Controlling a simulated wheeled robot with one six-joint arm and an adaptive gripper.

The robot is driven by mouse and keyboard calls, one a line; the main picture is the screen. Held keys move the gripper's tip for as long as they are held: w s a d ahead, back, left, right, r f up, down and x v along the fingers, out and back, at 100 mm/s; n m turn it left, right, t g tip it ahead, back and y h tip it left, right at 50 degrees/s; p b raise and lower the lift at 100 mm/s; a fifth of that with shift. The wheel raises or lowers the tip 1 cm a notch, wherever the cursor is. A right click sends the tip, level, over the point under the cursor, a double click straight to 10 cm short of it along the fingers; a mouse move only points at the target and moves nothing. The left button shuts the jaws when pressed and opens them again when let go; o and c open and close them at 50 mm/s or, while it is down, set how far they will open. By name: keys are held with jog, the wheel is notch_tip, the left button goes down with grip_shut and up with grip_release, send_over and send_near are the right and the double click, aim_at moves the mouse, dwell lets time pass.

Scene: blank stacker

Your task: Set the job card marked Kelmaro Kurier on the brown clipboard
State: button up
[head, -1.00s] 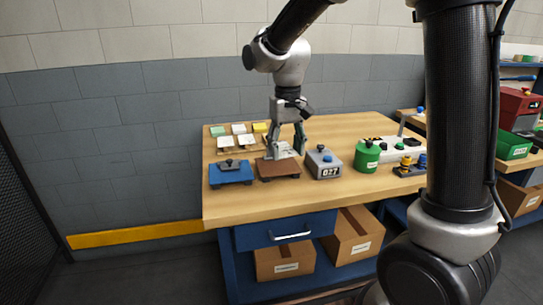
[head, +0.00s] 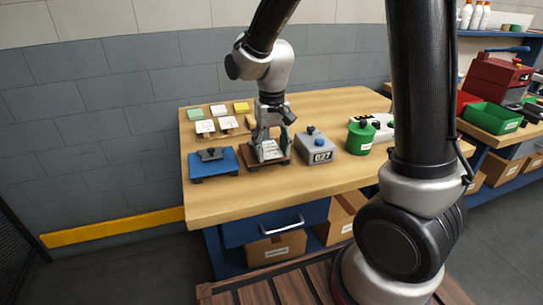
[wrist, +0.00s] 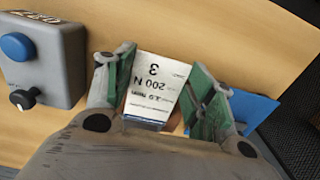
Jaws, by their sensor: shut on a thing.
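My gripper (head: 269,152) is low over the brown clipboard (head: 285,161), with a white card (head: 268,148) between its fingers. In the wrist view, my gripper (wrist: 160,95) has its green-padded fingers on either side of the card (wrist: 155,88). The card shows upside-down print with "200 N" and a "3"; its smaller print is too small to read, so I cannot tell the name on it. The fingers hide much of the brown clipboard. I cannot tell whether the card touches it.
A blue clipboard (head: 230,168) lies just left of the brown one. A grey box marked 027 (head: 316,150) stands just right, then a green canister (head: 360,138). Several white, green and yellow cards (head: 205,127) sit behind. The table's front strip is clear.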

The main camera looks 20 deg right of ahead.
aim_at(272, 154)
notch_tip(272, 154, down, 3)
jog(key=shift+r, duration=0.1)
dwell(0.3)
jog(key=shift+s+f, duration=0.15)
jog(key=shift+f, duration=0.25)
jog(key=o, duration=0.7)
jog(key=shift+f, duration=0.2)
jog(key=shift+r, duration=0.1)
